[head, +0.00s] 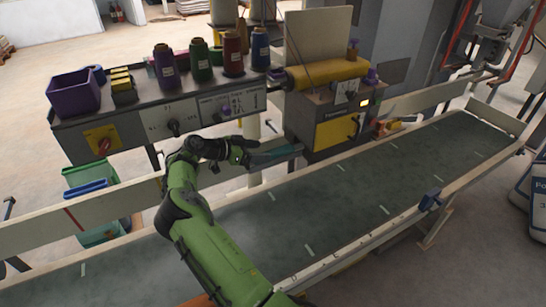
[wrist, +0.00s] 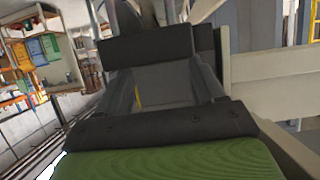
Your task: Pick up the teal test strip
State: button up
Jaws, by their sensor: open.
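A flat teal strip (head: 274,155) shows in the head view just right of my gripper, beside the sewing head at the far side of the conveyor. My gripper (head: 246,153) is dark and open, at the strip's left end. I cannot tell whether the fingers touch the strip or stand around it. In the wrist view, dark blocks and a grey surface fill the middle, and I cannot make out the strip there.
The conveyor belt (head: 340,200) runs below, with pale rails along both sides. A yellow and grey sewing head (head: 327,122) stands close on the right. A grey control shelf (head: 135,128) with thread spools and a purple bin (head: 73,95) stands behind my arm.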

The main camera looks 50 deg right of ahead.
aim_at(277, 151)
jog(key=x, duration=0.5)
jog(key=shift+s+d+f, duration=0.1)
jog(key=shift+d, duration=0.2)
jog(key=shift+a, duration=0.1)
jog(key=shift+c, duration=1.4)
jog(key=c, duration=0.9)
